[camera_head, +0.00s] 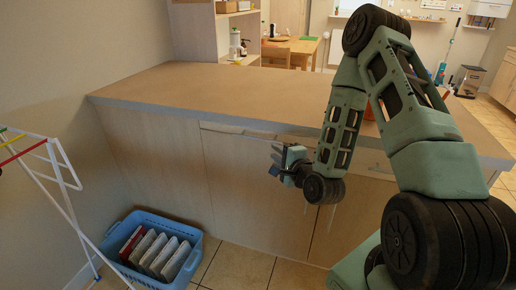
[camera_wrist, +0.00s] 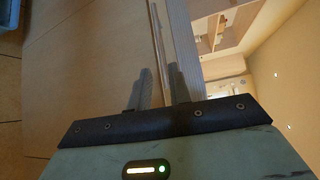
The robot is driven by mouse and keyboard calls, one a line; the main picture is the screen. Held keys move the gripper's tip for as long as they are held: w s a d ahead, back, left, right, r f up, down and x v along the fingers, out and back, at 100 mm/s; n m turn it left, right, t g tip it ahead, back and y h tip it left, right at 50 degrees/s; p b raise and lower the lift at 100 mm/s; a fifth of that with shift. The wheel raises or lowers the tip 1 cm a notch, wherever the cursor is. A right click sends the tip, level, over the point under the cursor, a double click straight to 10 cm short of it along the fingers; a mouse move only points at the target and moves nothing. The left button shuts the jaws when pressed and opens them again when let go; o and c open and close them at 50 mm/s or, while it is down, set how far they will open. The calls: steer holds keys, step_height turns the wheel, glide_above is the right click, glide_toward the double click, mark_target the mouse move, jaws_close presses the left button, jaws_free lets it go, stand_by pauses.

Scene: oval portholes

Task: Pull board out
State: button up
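The board appears as a thin pale strip (camera_head: 240,131) just under the countertop edge of the wooden cabinet. In the wrist view, the board's narrow edge (camera_wrist: 157,38) runs up and down the picture, beside the thicker counter edge. My gripper (camera_head: 275,160) is in front of the cabinet, a little below the counter edge in the head view. Its two fingers (camera_wrist: 160,88) stand apart with a gap between them, and the board's edge lines up with this gap. I see nothing held. Whether the fingertips reach around the board cannot be told.
A blue basket (camera_head: 150,250) with several white and red items stands on the floor at left. A white drying rack (camera_head: 55,170) is at the left edge. Tiled floor in front of the cabinet shows free room.

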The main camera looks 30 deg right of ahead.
mark_target(258, 139)
steer(key=w+b, duration=0.2)
steer(key=w, duration=0.2)
steer(key=w+d+f+b, duration=0.1)
steer(key=w+b, duration=0.2)
steer(key=w, duration=0.1)
steer(key=w+b, duration=0.2)
steer(key=w, duration=0.2)
steer(key=shift+w+d+f, duration=0.2)
steer(key=shift+w+f, duration=0.15)
jaws_close()
